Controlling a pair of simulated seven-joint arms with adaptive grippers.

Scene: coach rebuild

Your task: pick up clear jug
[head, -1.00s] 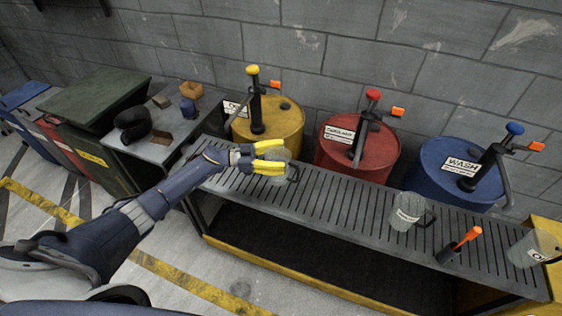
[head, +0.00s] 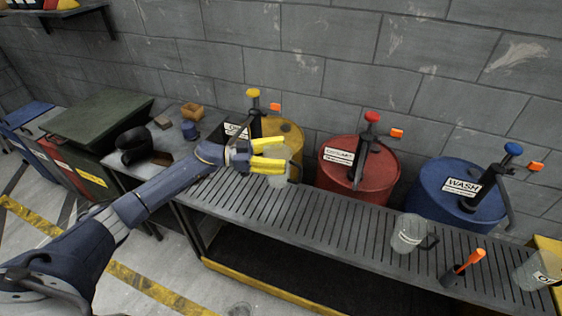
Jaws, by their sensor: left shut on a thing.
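A clear jug (head: 278,179) is held by my left gripper (head: 268,156), whose yellow fingers are shut on it, in front of the yellow drum. The fingers hide part of the jug's body, and its handle is on the right. The jug is over the left part of the slatted bench (head: 330,219). I cannot tell how large the gap under it is. A second clear jug (head: 408,234) stands upright on the bench to the right. A third (head: 540,270) is at the right edge, partly cut off. My right gripper is not in view.
A yellow drum (head: 291,132), a red drum (head: 352,178) and a blue drum (head: 440,190) with pumps stand behind the bench. A side table (head: 187,152) with small items and several bins are left.

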